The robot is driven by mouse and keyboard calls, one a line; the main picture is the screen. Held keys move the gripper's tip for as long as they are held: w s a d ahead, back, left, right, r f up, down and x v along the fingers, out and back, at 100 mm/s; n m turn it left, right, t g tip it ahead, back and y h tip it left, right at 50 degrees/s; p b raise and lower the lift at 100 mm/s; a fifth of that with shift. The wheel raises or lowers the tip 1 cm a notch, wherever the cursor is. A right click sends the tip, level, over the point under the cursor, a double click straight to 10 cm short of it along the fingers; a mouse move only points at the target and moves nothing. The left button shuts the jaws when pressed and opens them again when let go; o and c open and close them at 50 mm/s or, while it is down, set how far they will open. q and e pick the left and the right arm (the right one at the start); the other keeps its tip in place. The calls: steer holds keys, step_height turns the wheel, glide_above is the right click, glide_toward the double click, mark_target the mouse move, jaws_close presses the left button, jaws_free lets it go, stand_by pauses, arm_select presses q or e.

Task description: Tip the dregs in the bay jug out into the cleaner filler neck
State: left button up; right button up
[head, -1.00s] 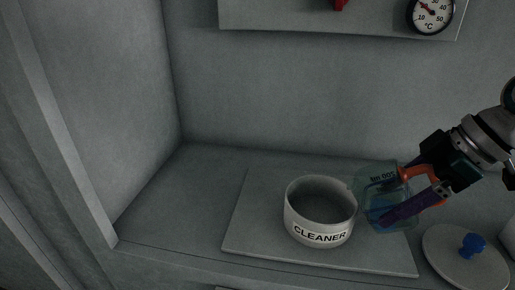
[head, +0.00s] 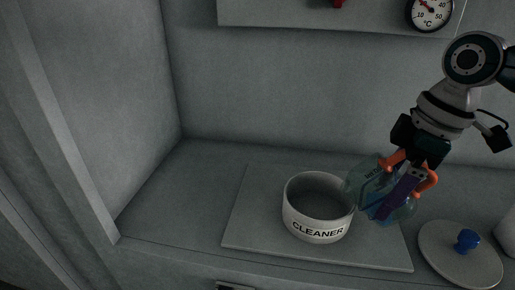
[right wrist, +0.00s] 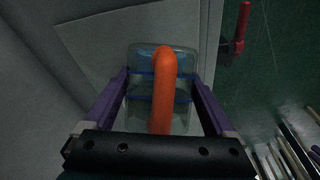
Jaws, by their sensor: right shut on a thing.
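The jug (head: 364,182) is clear teal plastic with an orange handle. It is tilted, with its upper end leaning left over the right rim of the cleaner filler neck. The neck (head: 318,229) is a white open ring labelled CLEANER on a grey plate. My right gripper (head: 397,198) is shut on the jug, its purple fingers across it, above and right of the neck. In the right wrist view, the jug (right wrist: 184,117) sits between the fingers behind the orange handle, with blue lines or liquid inside. I see no stream falling. My left gripper is not in view.
A round grey lid (head: 440,252) with a blue knob (head: 467,241) lies right of the plate (head: 255,228). A temperature dial (head: 430,12) is on the back panel above. The shelf left of the plate is clear.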

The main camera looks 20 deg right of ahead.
steer(key=shift+w+a+r+g+h+p, duration=0.15)
steer(key=shift+r+g+h+p, duration=0.25)
steer(key=shift+r+h+p, duration=0.25)
steer(key=shift+w, duration=0.1)
steer(key=shift+p, duration=0.35)
steer(key=shift+w+a+r+g+h, duration=0.1)
steer(key=shift+r+g+h, duration=0.15)
steer(key=shift+g, duration=0.25)
